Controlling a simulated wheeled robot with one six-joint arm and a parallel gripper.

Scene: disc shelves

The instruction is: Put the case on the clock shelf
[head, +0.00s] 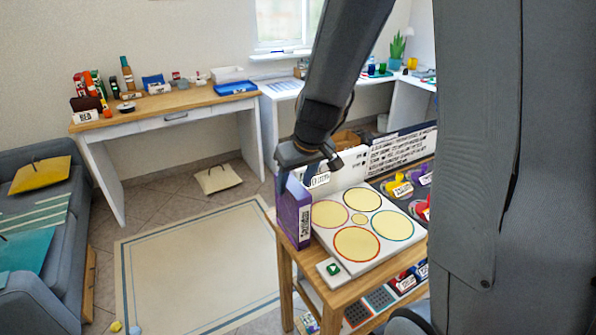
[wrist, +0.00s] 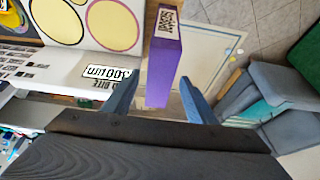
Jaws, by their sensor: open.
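The case is a slim purple box (head: 294,211) with a white label. It stands upright at the left edge of the wooden stand, beside a white board with yellow circles (head: 357,243). My gripper (head: 291,183) is above it with a blue finger down beside it. In the wrist view the purple case (wrist: 164,72) lies between my two open blue fingers (wrist: 157,86), with visible gaps on both sides. I cannot pick out a clock shelf in either view.
The wooden stand (head: 285,267) holds colored items at right and a white lettered panel (head: 352,166) behind. A cluttered desk (head: 170,108) stands at the back left. Rug floor (head: 200,262) is clear.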

